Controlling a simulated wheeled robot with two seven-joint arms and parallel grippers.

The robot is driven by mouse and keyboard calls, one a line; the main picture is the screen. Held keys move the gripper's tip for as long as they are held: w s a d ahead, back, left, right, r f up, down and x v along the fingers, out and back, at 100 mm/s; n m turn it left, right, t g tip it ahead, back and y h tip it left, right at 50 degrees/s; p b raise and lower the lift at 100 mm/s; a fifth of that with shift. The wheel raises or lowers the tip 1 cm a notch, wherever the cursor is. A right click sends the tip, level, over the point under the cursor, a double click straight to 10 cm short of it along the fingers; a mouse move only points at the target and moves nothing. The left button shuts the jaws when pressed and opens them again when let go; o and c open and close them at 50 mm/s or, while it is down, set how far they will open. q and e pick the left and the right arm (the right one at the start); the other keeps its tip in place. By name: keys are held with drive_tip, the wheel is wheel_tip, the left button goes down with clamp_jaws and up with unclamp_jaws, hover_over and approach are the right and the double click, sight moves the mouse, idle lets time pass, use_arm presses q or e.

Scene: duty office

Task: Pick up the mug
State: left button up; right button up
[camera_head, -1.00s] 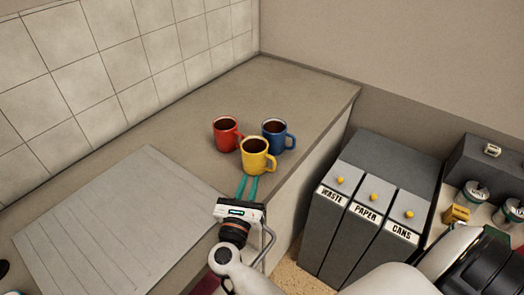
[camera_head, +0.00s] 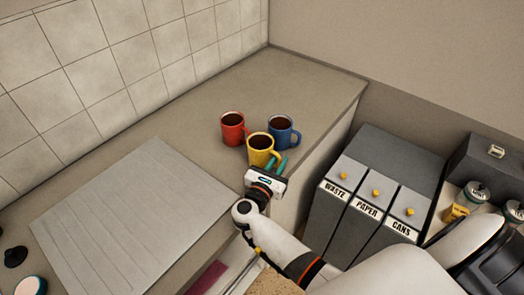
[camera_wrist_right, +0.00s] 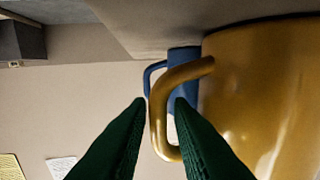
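Three mugs with dark contents stand upright in a tight group on the counter (camera_head: 200,120): a red mug (camera_head: 233,131), a blue mug (camera_head: 281,134) and, nearest me, a yellow mug (camera_head: 259,154). My right gripper (camera_head: 277,167) is at the yellow mug's handle side. In the right wrist view, the yellow mug (camera_wrist_right: 265,100) fills the right side and its handle shows between the open green fingertips (camera_wrist_right: 158,105). Whether a finger touches the handle I cannot tell. Part of the blue mug (camera_wrist_right: 182,75) shows behind the handle. My left gripper is not in view.
A ribbed grey board (camera_head: 130,215) lies on the counter to the left. Grey bins (camera_head: 375,190) labelled waste, paper and cans stand right of the counter's edge. The counter behind the mugs is clear. A tiled wall (camera_head: 120,60) runs along the left.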

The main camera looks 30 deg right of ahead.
drive_tip(key=x, duration=0.2)
drive_tip(key=shift+w+d, duration=0.2)
drive_tip(key=shift+d, duration=0.1)
drive_tip(key=shift+a, duration=0.1)
clamp_jaws()
drive_tip(key=shift+r, duration=0.1)
wheel_tip(320, 180, up, 10)
drive_tip(key=b, duration=0.1)
